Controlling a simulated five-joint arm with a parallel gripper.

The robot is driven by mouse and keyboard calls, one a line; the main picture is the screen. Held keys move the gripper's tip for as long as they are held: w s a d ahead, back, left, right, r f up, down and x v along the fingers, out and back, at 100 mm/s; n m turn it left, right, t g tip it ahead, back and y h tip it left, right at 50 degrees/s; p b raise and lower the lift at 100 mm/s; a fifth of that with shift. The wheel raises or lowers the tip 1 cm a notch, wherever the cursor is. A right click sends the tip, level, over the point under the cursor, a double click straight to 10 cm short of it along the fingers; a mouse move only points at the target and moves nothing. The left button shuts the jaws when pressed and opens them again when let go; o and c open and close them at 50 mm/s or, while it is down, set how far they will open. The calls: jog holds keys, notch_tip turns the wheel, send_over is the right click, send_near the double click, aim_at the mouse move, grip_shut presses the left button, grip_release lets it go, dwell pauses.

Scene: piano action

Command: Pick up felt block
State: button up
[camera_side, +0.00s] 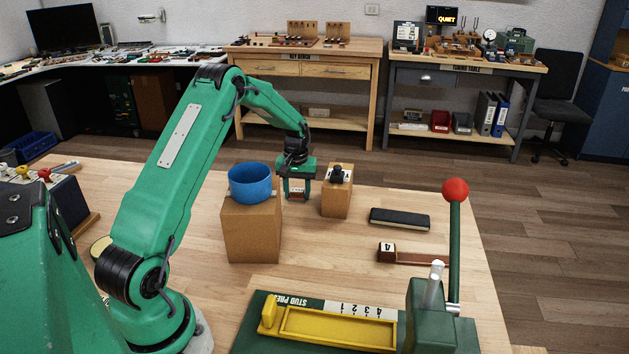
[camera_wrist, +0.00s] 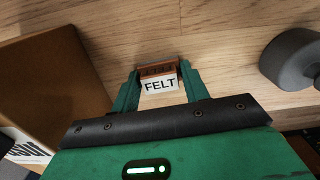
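The felt block (camera_wrist: 159,85) is a small brown-red block with a white label reading FELT. In the wrist view it sits between the two green fingertips of my gripper (camera_wrist: 160,78), with little or no space at its sides. I cannot tell whether both fingers press on it. In the side view my gripper (camera_side: 296,190) points down over the table, between two cardboard-brown boxes. The felt block (camera_side: 297,186) shows there as a small reddish patch between the fingers. Its underside is hidden, so I cannot tell whether it touches the table.
A brown box (camera_side: 252,235) with a blue bowl (camera_side: 250,183) on top stands left of my gripper. A smaller box (camera_side: 337,201) with a dark knob-like piece stands close on its right. A black pad (camera_side: 399,218), a hammer piece (camera_side: 388,250) and a green lever press (camera_side: 437,310) are further right and nearer.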

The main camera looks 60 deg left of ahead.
aim_at(297, 190)
jog(key=shift+r, duration=0.1)
jog(key=shift+r, duration=4.95)
